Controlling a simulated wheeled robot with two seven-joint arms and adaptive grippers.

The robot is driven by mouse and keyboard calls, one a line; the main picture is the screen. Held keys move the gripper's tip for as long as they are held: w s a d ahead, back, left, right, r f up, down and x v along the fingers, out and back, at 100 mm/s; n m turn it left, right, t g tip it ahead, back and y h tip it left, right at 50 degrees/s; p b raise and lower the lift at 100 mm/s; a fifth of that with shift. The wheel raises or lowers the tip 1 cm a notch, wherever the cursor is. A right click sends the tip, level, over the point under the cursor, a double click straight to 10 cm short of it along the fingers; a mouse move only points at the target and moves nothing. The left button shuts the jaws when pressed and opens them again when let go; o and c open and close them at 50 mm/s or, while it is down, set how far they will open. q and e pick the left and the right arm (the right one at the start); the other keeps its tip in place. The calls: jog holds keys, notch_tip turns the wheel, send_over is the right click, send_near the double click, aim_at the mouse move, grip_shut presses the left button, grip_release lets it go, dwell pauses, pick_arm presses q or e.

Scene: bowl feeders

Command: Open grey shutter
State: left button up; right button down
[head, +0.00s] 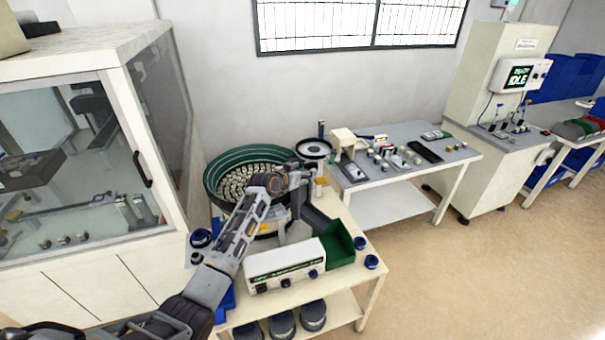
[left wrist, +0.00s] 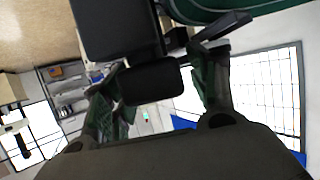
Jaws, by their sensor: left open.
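A dark grey chute (head: 316,222) slopes from the bowl feeder (head: 215,185) toward a green bin (head: 341,246) in the head view. My left gripper (head: 298,178) is over the chute's upper end, at the right side of the bowl. In the left wrist view my left gripper (left wrist: 158,95) is open. A dark rounded plate (left wrist: 150,84) on a dark grey block (left wrist: 115,28) shows between its two fingers, with a gap on the right. This may be the grey shutter; I cannot tell whether the fingers touch it. My right gripper is not in view.
A white control box (head: 285,262) stands in front of the feeder on a table (head: 350,287). Small blue-rimmed jars stand near the table's edges. A glass-fronted cabinet (head: 185,120) is close on the left. A second table (head: 455,155) with small parts stands behind right; floor on the right is clear.

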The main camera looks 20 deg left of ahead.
pick_arm(q)
jog(key=shift+s+a, duration=0.1)
jog(key=shift+s, duration=0.1)
jog(key=v, duration=1.1)
jog(key=shift+s+r, duration=0.2)
jog(key=shift+s, duration=0.1)
dwell(0.3)
dwell(0.4)
